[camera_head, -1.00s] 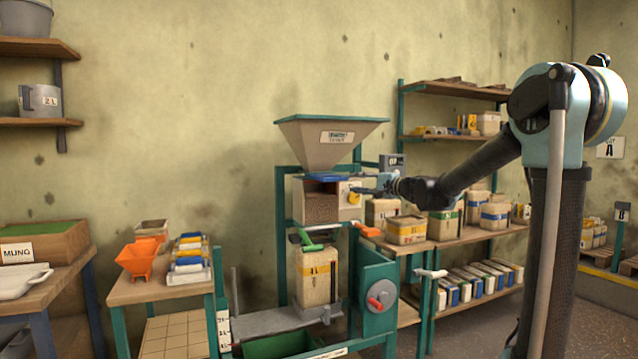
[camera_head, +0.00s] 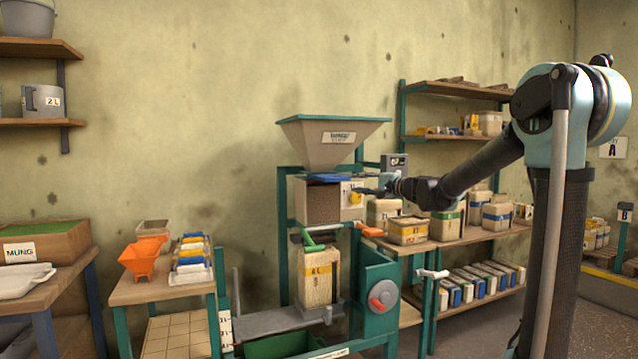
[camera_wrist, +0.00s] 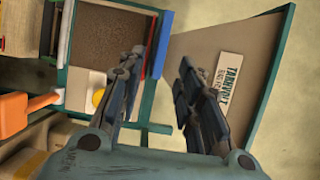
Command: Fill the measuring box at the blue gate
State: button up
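The measuring box (camera_head: 323,201) sits under the grey hopper (camera_head: 335,142); its window shows brown grain almost to the top. The box also shows in the wrist view, its window full of brown grain (camera_wrist: 110,35). The blue gate (camera_head: 325,178) lies between hopper and box; in the wrist view it is a blue strip (camera_wrist: 164,44) beside a red one. My gripper (camera_head: 366,191) is at the right of the box, by a yellow knob (camera_head: 355,198). In the wrist view the fingers (camera_wrist: 160,65) are apart, with nothing seen held between them. Contact with the gate cannot be told.
A sack (camera_head: 319,277) stands below the box, with a green handle (camera_head: 313,246) above it. A wheel with a red grip (camera_head: 383,296) is at the right. An orange scoop (camera_head: 143,258) is on the left table. Shelves with packages stand at the right.

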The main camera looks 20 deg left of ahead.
jog(key=shift+c, duration=0.4)
jog(key=c, duration=0.4)
jog(key=shift+s+a, duration=0.1)
jog(key=shift+s, duration=0.2)
grip_shut()
jog(key=s+d+m+t+h, duration=0.2)
jog(key=s+m+t+h, duration=0.2)
jog(key=s+t, duration=0.15)
jog(key=x, duration=1.2)
jog(key=shift+a+f+m, duration=0.15)
jog(key=shift+a+m, duration=0.15)
jog(key=shift+a, duration=0.05)
